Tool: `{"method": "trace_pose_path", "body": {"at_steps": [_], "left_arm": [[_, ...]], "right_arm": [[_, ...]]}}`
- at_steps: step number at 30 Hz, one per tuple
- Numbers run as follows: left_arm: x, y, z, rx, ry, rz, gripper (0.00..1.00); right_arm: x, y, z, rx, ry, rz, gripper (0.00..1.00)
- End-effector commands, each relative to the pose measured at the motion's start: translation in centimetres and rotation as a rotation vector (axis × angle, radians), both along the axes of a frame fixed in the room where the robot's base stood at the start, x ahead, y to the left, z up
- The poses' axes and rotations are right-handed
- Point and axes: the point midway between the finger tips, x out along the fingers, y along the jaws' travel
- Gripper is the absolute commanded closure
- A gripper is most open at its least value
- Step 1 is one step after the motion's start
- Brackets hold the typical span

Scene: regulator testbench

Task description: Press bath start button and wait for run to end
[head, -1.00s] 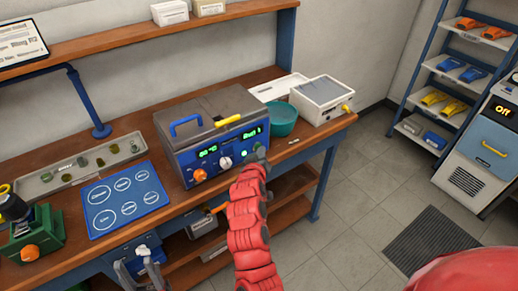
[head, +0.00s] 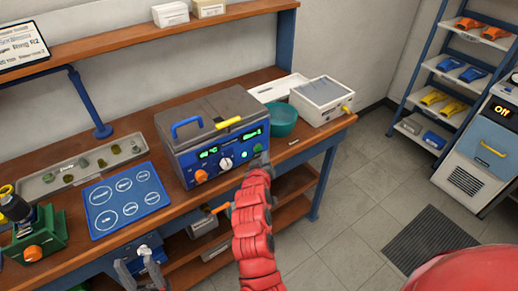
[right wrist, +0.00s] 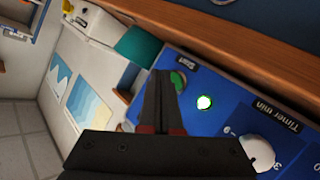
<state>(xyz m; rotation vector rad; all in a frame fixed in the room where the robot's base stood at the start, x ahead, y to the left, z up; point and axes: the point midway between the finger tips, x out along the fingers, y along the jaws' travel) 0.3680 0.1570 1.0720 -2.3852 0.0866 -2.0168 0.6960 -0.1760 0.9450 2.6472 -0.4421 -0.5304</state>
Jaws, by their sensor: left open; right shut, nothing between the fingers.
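The bath (head: 215,130) is a grey lidded box with a blue front panel, on the bench. Its panel has green displays, an orange knob (head: 201,176) and a white timer knob (head: 226,163). My left gripper (head: 138,268) is open and empty, low before the bench.
A teal bowl (head: 283,120) and a white box (head: 321,101) stand right of the bath. A blue mat with circles (head: 126,199), a tray of small parts (head: 60,179) and a green device (head: 38,238) are to the left.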

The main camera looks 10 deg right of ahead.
Motion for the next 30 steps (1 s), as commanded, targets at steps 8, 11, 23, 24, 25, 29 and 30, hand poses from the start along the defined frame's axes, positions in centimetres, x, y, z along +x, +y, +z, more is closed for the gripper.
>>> {"method": "trace_pose_path", "body": {"at_steps": [8,11,23,24,25,29,30], "left_arm": [[0.0,0.0,1.5,0.000,0.000,0.000,0.50],[0.0,0.0,1.9,0.000,0.000,0.000,0.50],[0.0,0.0,2.1,0.000,0.000,0.000,0.50],[0.0,0.0,2.1,0.000,0.000,0.000,0.50],[0.0,0.0,2.1,0.000,0.000,0.000,0.50],[0.0,0.0,2.1,0.000,0.000,0.000,0.50],[0.0,0.0,2.1,0.000,0.000,0.000,0.50]], "right_arm": [[-2.4,-0.8,0.3,0.000,0.000,0.000,1.00],[-3.3,-1.2,0.1,0.002,0.002,0.000,1.00],[-4.4,-1.6,0.1,0.001,0.000,0.000,1.00],[-4.4,-1.6,0.1,0.001,0.000,0.000,1.00],[-4.4,-1.6,0.1,0.001,0.000,0.000,1.00],[-4.4,-1.6,0.1,0.001,0.000,0.000,1.00],[-4.4,-1.6,0.1,0.001,0.000,0.000,1.00]]}}
